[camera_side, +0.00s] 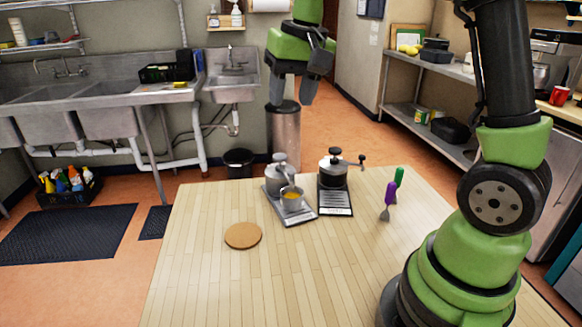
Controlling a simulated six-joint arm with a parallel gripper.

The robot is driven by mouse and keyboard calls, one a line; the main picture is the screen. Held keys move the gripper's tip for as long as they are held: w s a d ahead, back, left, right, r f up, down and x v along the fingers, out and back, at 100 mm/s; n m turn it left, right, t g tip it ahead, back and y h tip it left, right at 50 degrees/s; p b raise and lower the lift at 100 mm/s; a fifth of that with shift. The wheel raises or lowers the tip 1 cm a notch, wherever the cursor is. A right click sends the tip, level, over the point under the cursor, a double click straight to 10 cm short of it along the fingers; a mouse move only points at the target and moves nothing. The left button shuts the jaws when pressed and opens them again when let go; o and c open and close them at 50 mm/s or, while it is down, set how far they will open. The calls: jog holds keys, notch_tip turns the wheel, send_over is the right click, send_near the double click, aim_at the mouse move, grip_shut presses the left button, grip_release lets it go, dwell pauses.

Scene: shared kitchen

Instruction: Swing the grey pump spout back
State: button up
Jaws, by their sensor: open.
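The grey pump's spout is too small to make out clearly and seems to be over or behind the cup. My gripper (292,94) is open and empty, pointing down, high above the table's back edge in the picture. It is well apart from the pump.
A second pump (333,175) on a black base (335,204) stands close on the right, its arm pointing right. A round cork mat (243,236) lies at the left. The table's front (270,290) is clear.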

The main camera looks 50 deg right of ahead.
aim_at(291, 172)
jog(key=w+d+f, duration=0.1)
jog(key=d+f, duration=0.1)
jog(key=f, duration=0.4)
jog(key=w+d+f+m+g, duration=0.1)
jog(key=w+d+f, duration=0.1)
jog(key=f, duration=0.5)
jog(key=w+d+f+g, duration=0.1)
jog(key=w+d+f, duration=0.1)
jog(key=f, duration=0.4)
jog(key=shift+d+f, duration=0.2)
jog(key=shift+d, duration=0.25)
grip_shut()
